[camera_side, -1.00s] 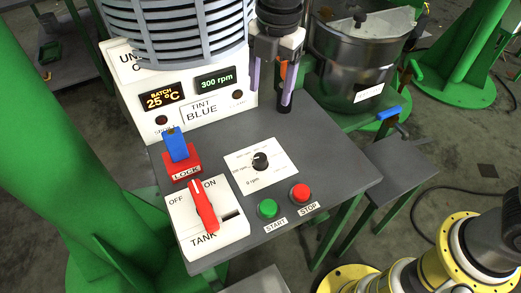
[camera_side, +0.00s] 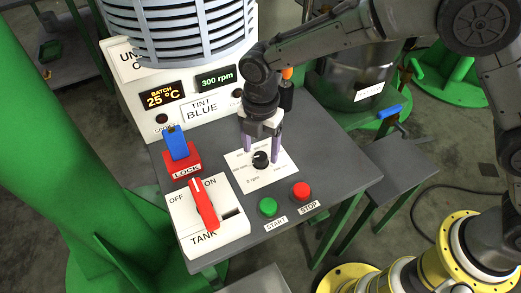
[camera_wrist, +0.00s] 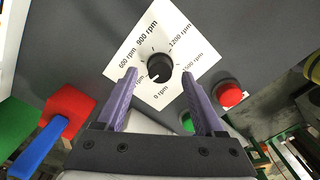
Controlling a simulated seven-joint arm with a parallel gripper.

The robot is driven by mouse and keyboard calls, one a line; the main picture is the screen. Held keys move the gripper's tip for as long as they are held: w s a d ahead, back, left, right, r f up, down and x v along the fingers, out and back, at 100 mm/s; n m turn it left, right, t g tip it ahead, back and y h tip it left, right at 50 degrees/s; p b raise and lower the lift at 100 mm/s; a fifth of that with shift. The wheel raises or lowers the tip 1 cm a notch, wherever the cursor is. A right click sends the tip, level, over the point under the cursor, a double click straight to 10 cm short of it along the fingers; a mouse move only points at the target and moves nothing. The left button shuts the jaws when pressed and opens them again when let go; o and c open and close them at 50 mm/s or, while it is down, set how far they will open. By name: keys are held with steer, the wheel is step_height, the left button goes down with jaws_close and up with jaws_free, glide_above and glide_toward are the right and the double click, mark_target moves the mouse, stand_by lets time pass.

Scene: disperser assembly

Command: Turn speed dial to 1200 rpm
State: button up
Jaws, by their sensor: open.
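The speed dial (camera_side: 261,160) is a black knob on a white square plate (camera_side: 240,176) on the grey panel. In the wrist view the dial (camera_wrist: 159,69) sits between and beyond my fingertips, and the plate shows 0, 600, 900, 1200 and 1500 rpm marks. Its white pointer line appears toward the lower left, by the low-speed end of the scale. My gripper (camera_side: 262,157) is open above the dial, with purple fingers on either side of it. I cannot tell whether they touch it. The display (camera_side: 216,78) reads 300 rpm.
A green START button (camera_side: 268,207) and a red STOP button (camera_side: 301,191) stand in front of the dial. A red TANK switch (camera_side: 204,205) and a blue lever on a red LOCK base (camera_side: 182,164) are to the left. A metal pot (camera_side: 350,84) stands behind right.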

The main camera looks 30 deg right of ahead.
steer(key=shift+f, duration=0.8)
steer(key=shift+c, duration=0.3)
jaws_close()
